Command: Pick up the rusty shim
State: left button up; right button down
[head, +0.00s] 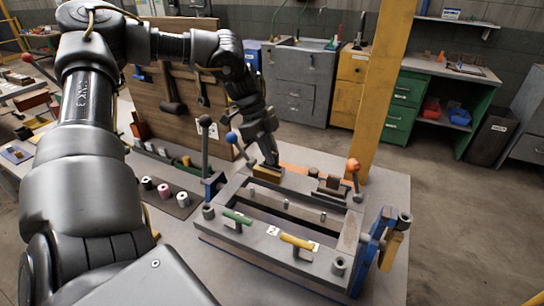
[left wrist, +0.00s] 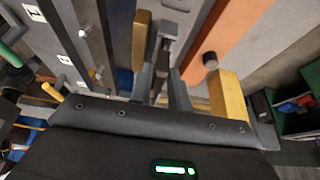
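My left gripper (head: 270,160) reaches down at the back of the grey frame fixture (head: 265,232), close above a yellow block (head: 265,174). In the left wrist view its two dark fingers (left wrist: 164,88) stand apart with a gap between them; I see nothing clamped there. A flat orange-brown strip (head: 296,171) lies behind the fixture, right of the gripper; it also shows in the left wrist view (left wrist: 222,38). I cannot tell whether this strip is the rusty shim, and no other piece is clearly the shim. My right gripper is out of view.
Green (head: 237,217) and yellow (head: 297,242) handles lie on the fixture's front bar. Small spools (head: 164,191) stand at left. A yellow post (head: 376,90) rises behind the table.

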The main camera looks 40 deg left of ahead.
pick_arm(q)
jog(key=shift+d+f, duration=0.2)
jog(key=shift+f, duration=0.3)
grip_shut()
jog(key=shift+w+r, duration=0.1)
jog(key=shift+r, duration=0.35)
notch_tip(320, 180, up, 2)
jog(key=shift+r+b, duration=0.15)
jog(key=shift+b, duration=0.2)
jog(key=s+a+r+b, duration=0.3)
jog(key=s+r, duration=0.6)
jog(key=s, duration=0.4)
jog(key=shift+s+a+r, duration=0.3)
jog(key=shift+a+r, duration=0.1)
jog(key=shift+a, duration=0.1)
